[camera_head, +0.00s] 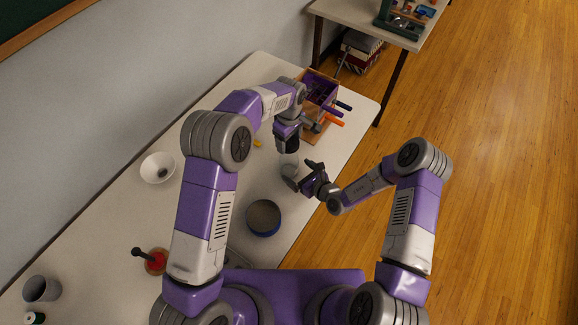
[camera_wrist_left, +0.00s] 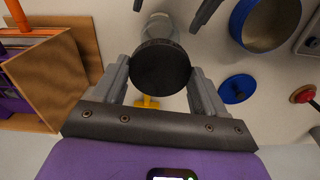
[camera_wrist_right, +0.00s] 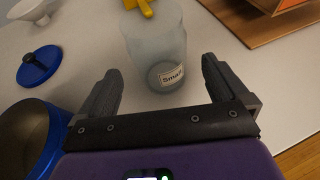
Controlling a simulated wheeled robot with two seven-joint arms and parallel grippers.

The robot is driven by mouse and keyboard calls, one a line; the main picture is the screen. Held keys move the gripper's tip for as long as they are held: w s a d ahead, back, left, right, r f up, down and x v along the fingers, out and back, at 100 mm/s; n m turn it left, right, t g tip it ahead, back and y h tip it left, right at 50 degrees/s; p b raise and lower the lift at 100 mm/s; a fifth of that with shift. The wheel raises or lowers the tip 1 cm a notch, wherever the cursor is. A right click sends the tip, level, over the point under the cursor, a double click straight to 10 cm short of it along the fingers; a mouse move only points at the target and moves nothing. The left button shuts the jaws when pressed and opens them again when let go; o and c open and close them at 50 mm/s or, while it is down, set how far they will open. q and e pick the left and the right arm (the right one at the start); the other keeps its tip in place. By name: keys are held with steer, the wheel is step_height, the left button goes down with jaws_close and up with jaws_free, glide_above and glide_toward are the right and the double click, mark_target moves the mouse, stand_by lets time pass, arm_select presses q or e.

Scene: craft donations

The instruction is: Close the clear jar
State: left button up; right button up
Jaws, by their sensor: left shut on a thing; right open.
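The clear jar (camera_head: 289,162) stands on the white table. In the right wrist view the jar (camera_wrist_right: 157,50) is upright with a small white label near its base. My left gripper (camera_head: 287,138) is shut on a round black lid (camera_wrist_left: 160,67) and holds it near the jar; the jar (camera_wrist_left: 160,27) shows partly behind the lid in the left wrist view. The gap between lid and jar rim is hard to judge, and the jar's top is outside the right wrist view. My right gripper (camera_wrist_right: 165,85) is open, its fingers on either side of the jar's lower part.
A blue tin (camera_head: 263,234) stands open nearer my body, with a blue knobbed lid (camera_wrist_left: 237,88) beside it. A wooden organizer (camera_head: 314,132) with pens stands beyond the jar. A yellow item (camera_wrist_right: 143,6) lies near the jar. A white bowl (camera_head: 150,160) is at the left.

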mark_target(295, 169)
steer(key=shift+x, duration=2.3)
steer(key=c, duration=1.5)
arm_select(q)
steer(key=shift+f, duration=2.5)
steer(key=shift+f, duration=0.9)
steer(key=shift+f, duration=0.5)
